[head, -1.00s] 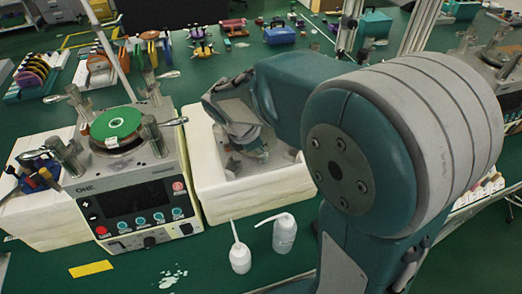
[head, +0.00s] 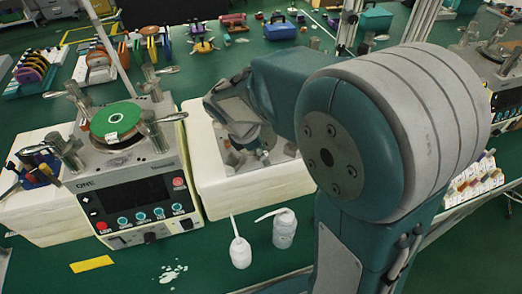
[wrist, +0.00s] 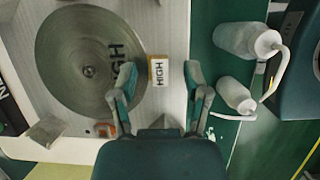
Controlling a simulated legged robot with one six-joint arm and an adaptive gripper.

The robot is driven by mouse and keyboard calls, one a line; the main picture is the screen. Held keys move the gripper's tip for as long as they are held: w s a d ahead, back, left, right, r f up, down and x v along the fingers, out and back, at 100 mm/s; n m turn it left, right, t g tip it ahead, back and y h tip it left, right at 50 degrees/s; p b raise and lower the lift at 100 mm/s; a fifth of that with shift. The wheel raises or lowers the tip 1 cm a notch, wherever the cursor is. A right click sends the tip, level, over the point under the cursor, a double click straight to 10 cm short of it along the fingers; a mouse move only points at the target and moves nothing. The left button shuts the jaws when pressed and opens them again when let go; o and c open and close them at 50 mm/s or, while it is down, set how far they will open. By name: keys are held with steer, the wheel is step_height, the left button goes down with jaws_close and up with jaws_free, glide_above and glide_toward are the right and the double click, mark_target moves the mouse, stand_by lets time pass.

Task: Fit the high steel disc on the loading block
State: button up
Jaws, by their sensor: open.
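A large round steel disc (wrist: 75,70) with dark HIGH lettering fills the left of the wrist view, with a small hole at its centre. Nothing is held between the fingers. In the head view my gripper is over the white box and mostly hidden by my arm. I cannot single out the loading block. A small grey block (wrist: 45,131) lies below the disc.
A lapping machine (head: 135,195) carrying a green-topped disc (head: 115,118) stands left of the white box (head: 250,190). Two white bottles (head: 240,253) (head: 285,229) stand in front of the box. A yellow strip (head: 92,264) lies on the green bench near white spots.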

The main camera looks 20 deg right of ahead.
steer(key=v, duration=1.2)
stand_by(0.3)
steer(key=s+d+m+t+y, duration=0.2)
steer(key=s+m, duration=0.5)
steer(key=m, duration=0.2)
steer(key=s+d+m+t+y, duration=0.2)
steer(key=s+d+m+t, duration=0.1)
steer(key=s+m, duration=0.5)
steer(key=shift+s+m+y, duration=0.2)
steer(key=shift+m+y, duration=0.1)
steer(key=shift+m, duration=0.2)
